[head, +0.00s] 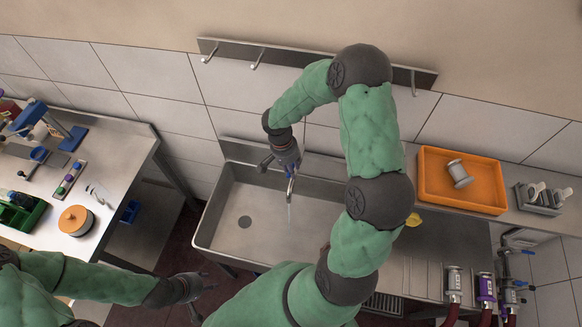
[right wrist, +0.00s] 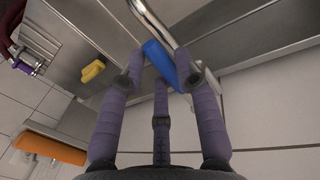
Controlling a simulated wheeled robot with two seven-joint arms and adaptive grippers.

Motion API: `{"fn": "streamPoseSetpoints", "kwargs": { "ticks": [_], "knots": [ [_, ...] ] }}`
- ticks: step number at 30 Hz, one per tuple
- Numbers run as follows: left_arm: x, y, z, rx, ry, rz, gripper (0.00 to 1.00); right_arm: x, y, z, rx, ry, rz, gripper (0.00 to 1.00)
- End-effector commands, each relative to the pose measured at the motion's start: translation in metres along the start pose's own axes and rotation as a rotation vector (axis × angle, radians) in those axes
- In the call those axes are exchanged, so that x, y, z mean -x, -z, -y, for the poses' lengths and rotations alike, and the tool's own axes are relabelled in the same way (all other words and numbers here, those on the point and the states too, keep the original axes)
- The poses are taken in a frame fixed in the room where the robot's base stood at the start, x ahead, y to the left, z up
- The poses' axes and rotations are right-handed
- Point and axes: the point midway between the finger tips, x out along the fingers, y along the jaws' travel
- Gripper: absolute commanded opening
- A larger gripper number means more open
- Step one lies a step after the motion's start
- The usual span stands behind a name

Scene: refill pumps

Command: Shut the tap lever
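The steel tap (head: 291,187) stands at the back of the sink (head: 245,221), with a thin stream of water below its spout. Its blue lever (right wrist: 160,62) shows large in the right wrist view, with the curved spout (right wrist: 150,17) beyond it. My right gripper (head: 278,164) is at the tap. Its purple fingers are spread apart (right wrist: 165,80), with the lever between their tips. The right fingertip is very close to the lever; I cannot tell whether it touches. My left gripper (head: 206,294) hangs empty in front of the sink, fingers apart.
An orange tray (head: 430,193) with a metal cylinder (head: 459,173) stands on the counter right of the sink. A yellow object (head: 413,219) lies near my right arm. Several pumps (head: 486,289) stand at the lower right. A hook rail (head: 225,49) is above.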

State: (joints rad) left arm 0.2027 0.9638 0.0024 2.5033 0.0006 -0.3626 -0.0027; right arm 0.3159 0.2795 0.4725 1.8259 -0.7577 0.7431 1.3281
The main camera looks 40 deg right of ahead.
Motion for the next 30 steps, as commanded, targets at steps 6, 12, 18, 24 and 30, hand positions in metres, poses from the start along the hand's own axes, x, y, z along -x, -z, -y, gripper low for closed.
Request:
{"fn": "streamPoseSetpoints", "kwargs": {
  "ticks": [6, 12, 18, 24, 30],
  "knots": [
    [0.000, 0.000, 0.000, 0.000, 0.000, 0.000, 0.40, 0.000, 0.000, 0.001, 0.001, 0.002, -0.001, 0.00],
    [-0.001, 0.000, 0.000, 0.000, 0.000, 0.000, 0.40, 0.000, 0.000, 0.002, -0.002, 0.003, 0.000, 0.00],
    [-0.002, 0.000, 0.001, 0.000, 0.000, 0.000, 0.40, 0.000, 0.000, 0.002, -0.009, 0.004, 0.001, 0.00],
    [-0.005, 0.000, 0.002, 0.000, 0.000, 0.000, 0.40, 0.001, 0.000, 0.004, -0.022, 0.004, 0.004, 0.00],
    [-0.014, 0.001, 0.005, 0.000, 0.000, 0.000, 0.40, 0.000, 0.001, 0.009, -0.068, 0.005, 0.011, 0.00]
  ]
}}
